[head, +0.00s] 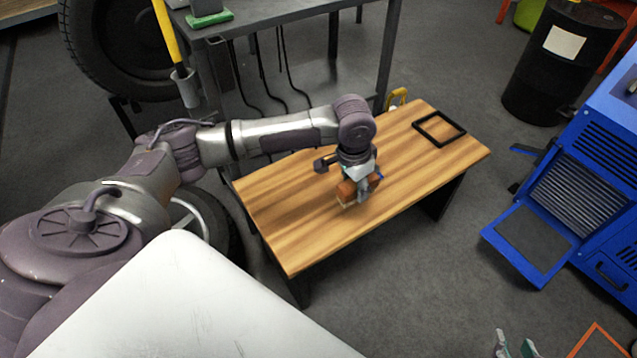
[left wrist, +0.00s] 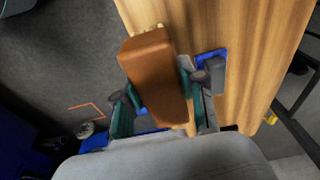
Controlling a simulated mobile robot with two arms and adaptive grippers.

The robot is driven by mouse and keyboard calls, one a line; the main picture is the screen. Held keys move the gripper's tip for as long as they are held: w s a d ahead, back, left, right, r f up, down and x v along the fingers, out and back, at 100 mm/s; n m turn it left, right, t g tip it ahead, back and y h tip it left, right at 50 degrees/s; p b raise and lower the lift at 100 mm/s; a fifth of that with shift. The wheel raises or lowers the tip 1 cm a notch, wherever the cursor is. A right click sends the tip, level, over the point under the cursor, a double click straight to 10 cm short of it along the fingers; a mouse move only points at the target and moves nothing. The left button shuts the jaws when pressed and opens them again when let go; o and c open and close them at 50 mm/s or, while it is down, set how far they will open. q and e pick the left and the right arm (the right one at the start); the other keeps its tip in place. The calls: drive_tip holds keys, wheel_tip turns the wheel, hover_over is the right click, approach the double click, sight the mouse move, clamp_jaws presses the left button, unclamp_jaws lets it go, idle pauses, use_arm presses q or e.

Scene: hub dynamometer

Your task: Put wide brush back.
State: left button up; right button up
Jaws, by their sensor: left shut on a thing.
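The wide brush (head: 346,192) has a thick brown block and a pale edge beneath it. My left gripper (head: 357,188) is shut on it over the wooden table (head: 290,225). In the left wrist view the brown block of the brush (left wrist: 155,75) sits between the teal fingers of my left gripper (left wrist: 158,95). I cannot tell whether the brush touches the tabletop.
A black square frame (head: 440,128) lies at the table's far right end. A grey metal bench (head: 320,62) stands behind the table. A blue machine (head: 590,170) with an open flap (head: 528,240) and a black drum (head: 562,65) stand to the right. The table's front left is clear.

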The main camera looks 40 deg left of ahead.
use_arm(q)
drive_tip(key=a+f+b, duration=0.2)
drive_tip(key=a+f, duration=0.2)
drive_tip(key=a, duration=0.2)
use_arm(e)
drive_tip(key=w+a+r+t+y, duration=0.2)
drive_tip(key=w+a+r+t, duration=0.1)
drive_tip(key=w+r+t, duration=0.3)
use_arm(q)
drive_tip(key=b, duration=0.2)
hover_over(320, 202)
drive_tip(key=shift+s+a+f, duration=0.1)
drive_tip(key=shift+f, duration=0.55)
drive_tip(key=shift+s+a+f, duration=0.1)
drive_tip(key=shift+f, duration=0.5)
wheel_tip(320, 202, down, 3)
drive_tip(key=shift+d+f+b, duration=0.1)
drive_tip(key=shift+f+b, duration=0.1)
drive_tip(key=shift+b, duration=0.5)
use_arm(e)
drive_tip(key=s+r+t+y, duration=0.3)
drive_tip(key=r+t, duration=0.6)
drive_tip(key=r, duration=0.6)
drive_tip(key=shift+s+a+r+n+t, duration=0.2)
drive_tip(key=shift+s+a+n+t, duration=0.1)
drive_tip(key=shift+s+a, duration=0.15)
